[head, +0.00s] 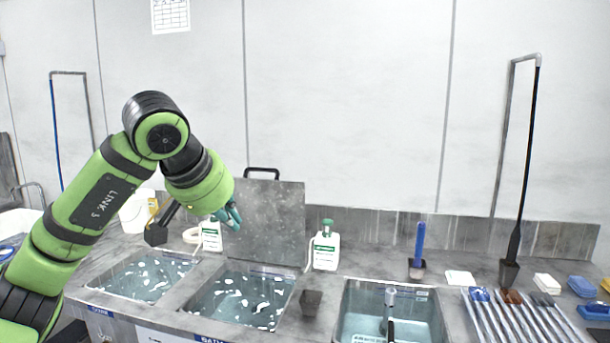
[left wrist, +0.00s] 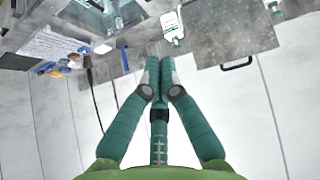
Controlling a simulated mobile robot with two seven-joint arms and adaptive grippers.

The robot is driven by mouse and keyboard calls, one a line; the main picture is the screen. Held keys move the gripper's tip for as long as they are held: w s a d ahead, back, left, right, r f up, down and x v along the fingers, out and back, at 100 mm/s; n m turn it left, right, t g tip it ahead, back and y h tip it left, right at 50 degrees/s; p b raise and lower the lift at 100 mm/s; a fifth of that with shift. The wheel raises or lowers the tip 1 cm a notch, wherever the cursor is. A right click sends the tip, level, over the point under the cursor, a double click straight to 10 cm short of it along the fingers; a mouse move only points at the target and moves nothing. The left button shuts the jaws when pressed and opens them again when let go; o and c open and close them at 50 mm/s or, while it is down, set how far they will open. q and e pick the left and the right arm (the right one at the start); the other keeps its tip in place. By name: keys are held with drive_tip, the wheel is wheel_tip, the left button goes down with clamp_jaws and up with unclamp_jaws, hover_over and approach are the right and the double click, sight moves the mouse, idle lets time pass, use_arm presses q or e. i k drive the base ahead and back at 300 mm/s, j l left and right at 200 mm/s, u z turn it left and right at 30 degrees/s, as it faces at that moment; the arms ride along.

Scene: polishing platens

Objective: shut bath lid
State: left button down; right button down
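The bath lid (head: 268,225) is a grey speckled panel standing open and upright at the back of the middle bath (head: 243,297). Its black handle (head: 262,171) is at the top edge. The bath holds water with white floating pieces. My left gripper (head: 233,216) is in front of the lid's left part, with teal fingers pointing down and right. In the left wrist view, the fingertips (left wrist: 160,68) are together with nothing visible between them. The lid (left wrist: 222,35) and handle (left wrist: 237,66) are to their right there. Whether the gripper touches the lid is unclear. My right gripper is not in view.
Another open bath (head: 148,274) lies left and a sink (head: 390,313) right. White bottles (head: 326,250) (head: 211,235) flank the lid. A dark cup (head: 311,302) stands between bath and sink. Tools (head: 520,313) and a tall hose (head: 517,200) are at the right.

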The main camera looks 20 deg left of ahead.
sight(272, 231)
drive_tip(key=i+j, duration=0.15)
drive_tip(key=i, duration=0.6)
drive_tip(key=i+j, duration=0.1)
drive_tip(key=i, duration=0.65)
